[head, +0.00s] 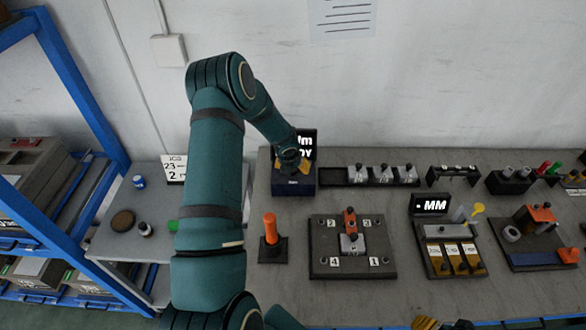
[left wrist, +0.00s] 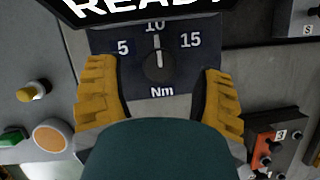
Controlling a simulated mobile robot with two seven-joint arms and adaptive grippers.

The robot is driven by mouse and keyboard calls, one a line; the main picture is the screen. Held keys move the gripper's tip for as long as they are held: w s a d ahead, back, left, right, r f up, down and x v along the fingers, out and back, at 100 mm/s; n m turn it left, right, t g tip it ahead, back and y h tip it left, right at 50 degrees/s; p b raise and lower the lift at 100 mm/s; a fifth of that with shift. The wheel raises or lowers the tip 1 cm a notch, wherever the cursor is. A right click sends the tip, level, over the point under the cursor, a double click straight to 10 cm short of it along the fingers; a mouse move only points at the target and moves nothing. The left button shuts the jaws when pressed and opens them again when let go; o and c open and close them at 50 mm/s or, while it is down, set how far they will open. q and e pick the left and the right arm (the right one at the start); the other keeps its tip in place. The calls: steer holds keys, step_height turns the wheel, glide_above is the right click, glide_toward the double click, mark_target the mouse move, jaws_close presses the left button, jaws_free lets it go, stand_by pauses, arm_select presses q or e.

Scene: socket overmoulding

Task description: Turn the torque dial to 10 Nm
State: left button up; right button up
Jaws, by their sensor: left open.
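The torque dial (left wrist: 158,67) is a dark round knob on a dark panel marked 5, 10, 15 and Nm in the left wrist view. Its light pointer mark points up toward the 10. The display (left wrist: 150,8) above it reads READY, partly cut off. In the head view the torque unit (head: 292,188) stands at the bench's back left, its dial hidden by my arm. My left gripper (left wrist: 160,97) is open, its yellow fingers on either side of the dial and apart from it; it also shows in the head view (head: 293,164).
An orange-handled tool (head: 270,233) stands in front of the unit. A numbered plate (head: 325,262) with a red clamp lies to its right. A tray of blocks (head: 358,182) adjoins on the right. Yellow shapes at the bottom edge are cut off and unclear.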

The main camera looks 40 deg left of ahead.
arm_select(q)
steer(key=v, duration=1)
steer(key=shift+s+d, duration=0.1)
